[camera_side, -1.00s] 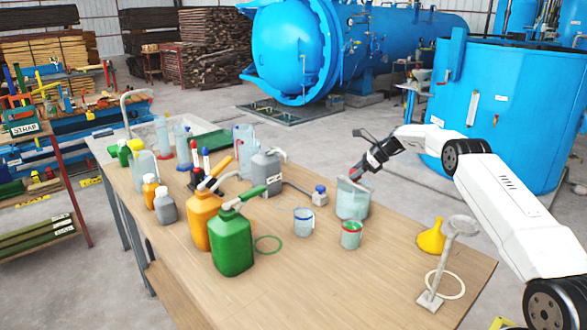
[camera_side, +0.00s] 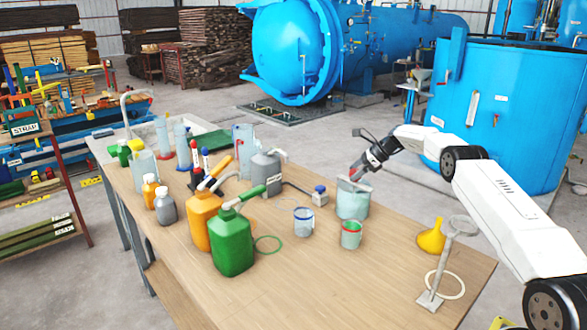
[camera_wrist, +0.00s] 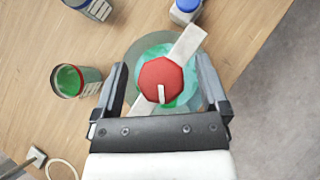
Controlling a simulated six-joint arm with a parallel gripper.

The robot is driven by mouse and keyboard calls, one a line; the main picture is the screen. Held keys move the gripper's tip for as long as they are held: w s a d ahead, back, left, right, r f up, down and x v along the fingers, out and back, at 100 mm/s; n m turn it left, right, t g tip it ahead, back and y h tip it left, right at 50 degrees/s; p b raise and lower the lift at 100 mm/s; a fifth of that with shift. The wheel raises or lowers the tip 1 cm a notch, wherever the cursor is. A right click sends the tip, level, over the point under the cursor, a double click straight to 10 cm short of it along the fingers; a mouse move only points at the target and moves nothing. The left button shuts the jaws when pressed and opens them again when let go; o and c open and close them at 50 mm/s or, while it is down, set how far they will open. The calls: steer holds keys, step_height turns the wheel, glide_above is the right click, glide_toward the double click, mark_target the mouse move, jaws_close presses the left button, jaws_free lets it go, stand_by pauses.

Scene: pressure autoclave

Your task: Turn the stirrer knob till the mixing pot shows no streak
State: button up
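The mixing pot (camera_side: 352,207) is a pale, clear-walled vessel near the right part of the table, and it also shows in the wrist view (camera_wrist: 136,52). Its contents are turquoise with brighter green patches, so a streak shows beside the knob. A pale bar (camera_wrist: 187,44) crosses its top. The red stirrer knob (camera_wrist: 160,78) sits on this bar, its white pointer mark aimed toward the bottom of the wrist view. My gripper (camera_wrist: 162,66) is open above the pot, one finger on each side of the knob with a visible gap on both sides. The bar hides part of the contents.
A cup with green contents (camera_side: 351,235) and a blue-rimmed cup (camera_side: 303,222) stand close to the pot. A blue-capped bottle (camera_side: 320,196) is behind. A yellow funnel (camera_side: 431,237) and a grey stand (camera_side: 431,300) are at right. Green (camera_side: 232,243) and orange jugs (camera_side: 201,218) stand left.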

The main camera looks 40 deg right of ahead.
steer(key=shift+d, duration=0.1)
steer(key=v, duration=0.7)
steer(key=shift+s+r, duration=0.25)
stand_by(0.5)
steer(key=a+m+t, duration=0.1)
steer(key=t, duration=0.2)
steer(key=w+a+m+t, duration=0.1)
steer(key=t, duration=0.1)
steer(key=shift+w+a+m, duration=0.1)
steer(key=shift+a+m, duration=0.2)
steer(key=shift+a, duration=0.05)
steer(key=shift+s+f+m+t+h, duration=0.3)
steer(key=shift+s+m+t+h, duration=0.25)
steer(key=shift+m+h, duration=0.3)
steer(key=shift+s+f+m+t+h, duration=0.25)
steer(key=shift+s+f+m+h, duration=0.9)
steer(key=shift+s+m+h, duration=0.35)
